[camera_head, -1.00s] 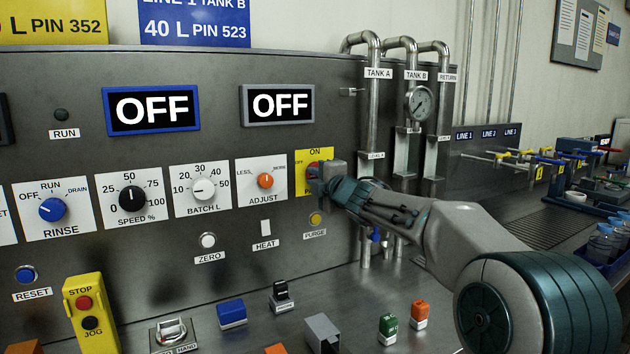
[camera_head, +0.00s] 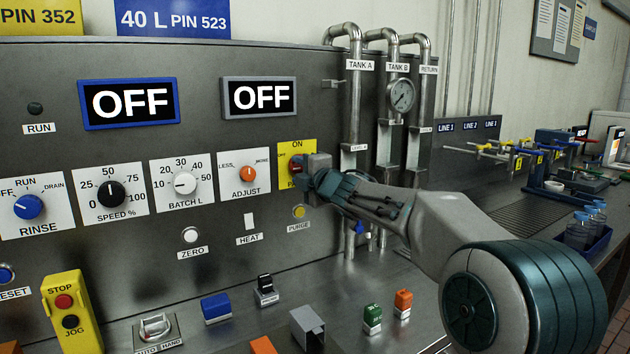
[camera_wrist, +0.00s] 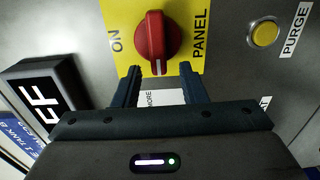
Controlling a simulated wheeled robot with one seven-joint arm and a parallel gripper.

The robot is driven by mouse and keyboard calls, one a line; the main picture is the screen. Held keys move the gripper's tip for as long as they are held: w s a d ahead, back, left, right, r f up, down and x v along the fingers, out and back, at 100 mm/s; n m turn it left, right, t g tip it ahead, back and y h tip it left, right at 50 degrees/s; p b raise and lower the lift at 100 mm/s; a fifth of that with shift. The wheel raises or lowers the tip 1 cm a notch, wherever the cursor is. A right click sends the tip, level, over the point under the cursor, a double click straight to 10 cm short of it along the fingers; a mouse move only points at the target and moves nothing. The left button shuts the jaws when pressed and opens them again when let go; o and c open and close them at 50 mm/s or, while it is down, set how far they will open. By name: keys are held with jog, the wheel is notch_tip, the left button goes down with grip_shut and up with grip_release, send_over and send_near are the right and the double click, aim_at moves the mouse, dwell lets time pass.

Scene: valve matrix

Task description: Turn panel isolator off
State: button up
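The panel isolator is a red rotary knob (camera_wrist: 155,42) on a yellow plate (camera_wrist: 120,20) marked ON and PANEL in the wrist view. Its white line points down in that view, toward my palm and the ADJUST side of the panel. In the head view the yellow plate (camera_head: 297,148) shows ON at the top and a small OFF at the upper left; my gripper partly covers the knob. My gripper (camera_wrist: 160,76) is open, its fingertips just short of the knob, one on either side of the white line's end. I see no grip on the knob.
The ADJUST dial (camera_head: 247,174) is just left of the plate. The yellow PURGE button (camera_head: 298,212) is below it. Vertical pipes (camera_head: 354,110) and a gauge (camera_head: 401,95) stand to the right, close behind my arm. Both displays (camera_head: 258,98) read OFF.

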jog(key=v, duration=1.2)
jog(key=shift+s+d, duration=0.2)
jog(key=shift+s, duration=0.15)
jog(key=s+d+f+m+g+h+p, duration=0.2)
jog(key=s+d+f+m+h+p, duration=0.1)
jog(key=s+d+m+h, duration=0.4)
jog(key=s+d+f+m+g+h+p, duration=0.1)
jog(key=s+d+f+m+h+p, duration=0.25)
jog(key=d+m, duration=0.5)
jog(key=s+f+m+g+p, duration=0.2)
jog(key=s+f+m+g, duration=0.2)
jog(key=s, duration=0.6)
jog(key=s+f+m+g+p, duration=0.3)
jog(key=s+f+m+g, duration=0.2)
jog(key=s, duration=0.6)
jog(key=shift+s+f+m, duration=0.2)
jog(key=shift+f+m, duration=0.05)
jog(key=shift+m, duration=0.1)
